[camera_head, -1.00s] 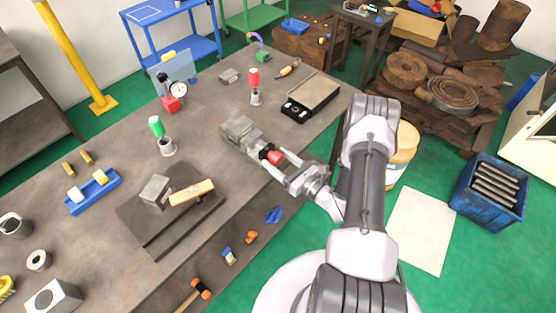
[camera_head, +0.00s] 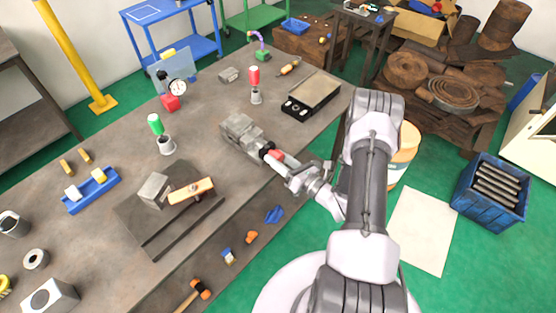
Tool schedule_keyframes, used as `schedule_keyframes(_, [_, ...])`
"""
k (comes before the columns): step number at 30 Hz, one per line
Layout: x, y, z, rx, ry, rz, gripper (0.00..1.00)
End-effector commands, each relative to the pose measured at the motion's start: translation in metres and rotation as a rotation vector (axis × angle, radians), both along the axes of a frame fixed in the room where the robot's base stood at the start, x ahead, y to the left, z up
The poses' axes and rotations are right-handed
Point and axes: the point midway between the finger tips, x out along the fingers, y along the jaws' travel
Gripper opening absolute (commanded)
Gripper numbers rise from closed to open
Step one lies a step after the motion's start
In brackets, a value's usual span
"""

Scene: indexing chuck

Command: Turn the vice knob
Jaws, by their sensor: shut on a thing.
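The grey vice (camera_head: 239,132) sits on the workbench near its front edge. Its red knob (camera_head: 275,154) points out past the bench edge toward my arm. My gripper (camera_head: 279,158) is at the knob and is shut on it. The fingers cover part of the knob, so only some red shows between them. A dark collar (camera_head: 265,148) shows between the knob and the vice body.
On the workbench (camera_head: 105,220), a red-topped bottle (camera_head: 254,83) and a scale-like box (camera_head: 311,95) stand behind the vice. A dark plate (camera_head: 150,228) with a metal block and a wooden-handled tool lies left. A blue bin (camera_head: 489,190) stands on the floor at right.

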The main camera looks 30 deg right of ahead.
Motion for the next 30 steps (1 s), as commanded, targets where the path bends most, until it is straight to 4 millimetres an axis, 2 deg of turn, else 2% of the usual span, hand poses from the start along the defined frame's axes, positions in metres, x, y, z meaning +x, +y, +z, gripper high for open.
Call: schedule_keyframes(30, [-0.0007,0.0006,-0.0008,0.908,0.331,-0.003,0.01])
